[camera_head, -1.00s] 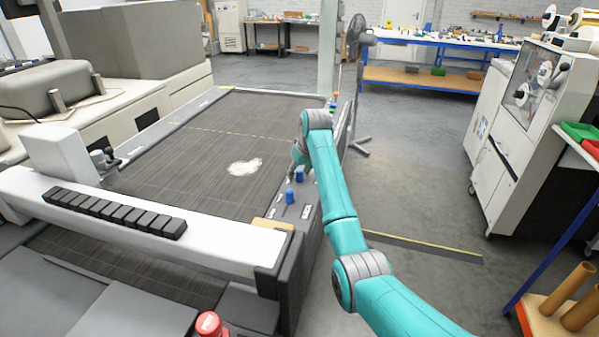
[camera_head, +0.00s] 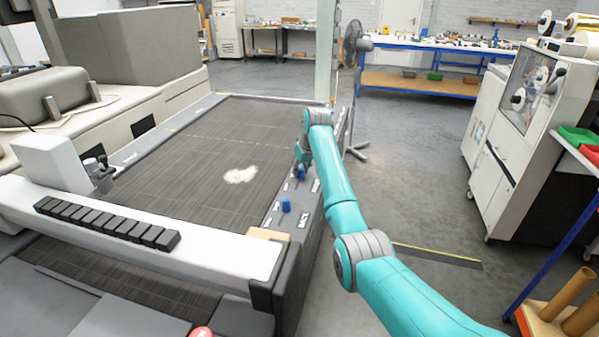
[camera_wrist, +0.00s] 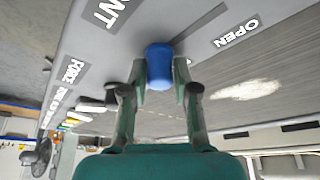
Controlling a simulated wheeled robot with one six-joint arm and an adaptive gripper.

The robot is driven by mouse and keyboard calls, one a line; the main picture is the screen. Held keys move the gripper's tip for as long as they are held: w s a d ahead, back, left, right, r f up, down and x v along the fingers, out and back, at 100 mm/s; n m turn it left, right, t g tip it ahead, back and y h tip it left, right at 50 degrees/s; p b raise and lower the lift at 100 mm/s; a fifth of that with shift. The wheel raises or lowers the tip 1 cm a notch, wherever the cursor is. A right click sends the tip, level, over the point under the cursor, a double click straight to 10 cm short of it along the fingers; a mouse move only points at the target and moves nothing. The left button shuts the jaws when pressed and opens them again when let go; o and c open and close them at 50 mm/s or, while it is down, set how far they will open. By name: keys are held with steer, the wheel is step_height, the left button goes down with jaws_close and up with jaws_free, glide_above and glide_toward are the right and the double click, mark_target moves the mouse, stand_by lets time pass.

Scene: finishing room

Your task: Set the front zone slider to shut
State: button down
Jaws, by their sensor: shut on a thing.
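My gripper (camera_wrist: 160,80) is shut on a blue slider knob (camera_wrist: 159,65), one fingertip on each side of it. The knob stands on the grey side rail of the dark flatbed. A label ending in "NT" (camera_wrist: 105,10) lies beside it, and an "OPEN" label (camera_wrist: 237,33) lies by the slot (camera_wrist: 200,22). In the head view the held knob (camera_head: 300,172) shows at the tip of my teal arm, with my gripper (camera_head: 300,163) partly hidden. A second blue knob (camera_head: 285,205) stands nearer on the same rail, by a label that seems to read "BACK" (camera_head: 303,221). No shut label is legible.
The dark bed (camera_head: 190,160) with a white patch (camera_head: 240,175) lies left of the rail. A white crossbeam (camera_head: 200,245) with black keys spans the near end. A fan (camera_head: 356,70) stands beyond the rail. Open floor lies to the right, before a white cabinet (camera_head: 490,160).

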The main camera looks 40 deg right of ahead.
steer(key=shift+d+r, duration=0.1)
steer(key=shift+d, duration=0.05)
steer(key=c, duration=0.9)
jaws_free()
steer(key=shift+w+d, duration=0.1)
steer(key=shift+o, duration=0.2)
steer(key=v, duration=1.1)
steer(key=shift+s+r, duration=0.25)
steer(key=shift+r, duration=0.1)
